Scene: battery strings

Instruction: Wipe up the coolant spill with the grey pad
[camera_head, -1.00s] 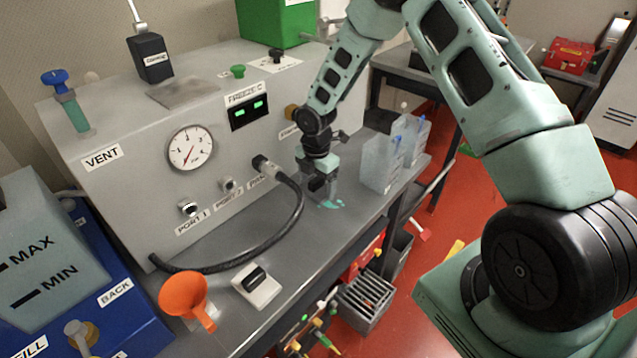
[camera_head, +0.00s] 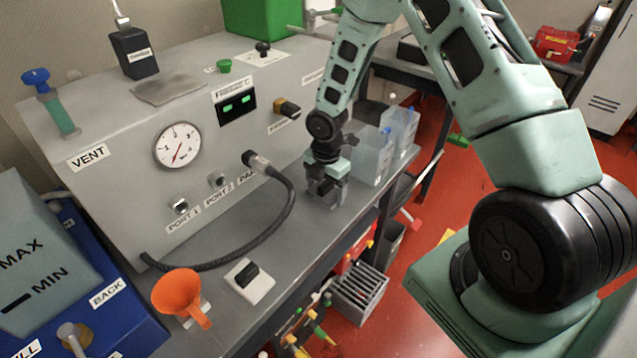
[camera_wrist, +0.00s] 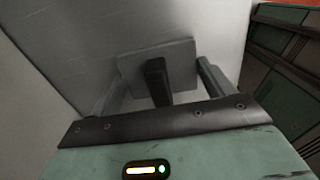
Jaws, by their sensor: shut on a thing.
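My gripper (camera_head: 326,190) is low over the grey bench top, between the hose and the clear bottles. In the wrist view, it is shut on the black handle of the grey pad (camera_wrist: 184,55), a flat square plate that lies beneath the fingers, close to or on the bench surface. In the head view the pad is mostly hidden by the gripper. No teal coolant spill shows in either view now; I cannot tell whether any is under the pad or gripper.
Clear bottles (camera_head: 372,155) stand just right of my gripper. A black hose (camera_head: 288,215) loops on the left from the grey machine (camera_head: 120,185). A white block with a black handle (camera_head: 262,290) and an orange funnel (camera_head: 177,291) lie nearer. The bench front edge is close.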

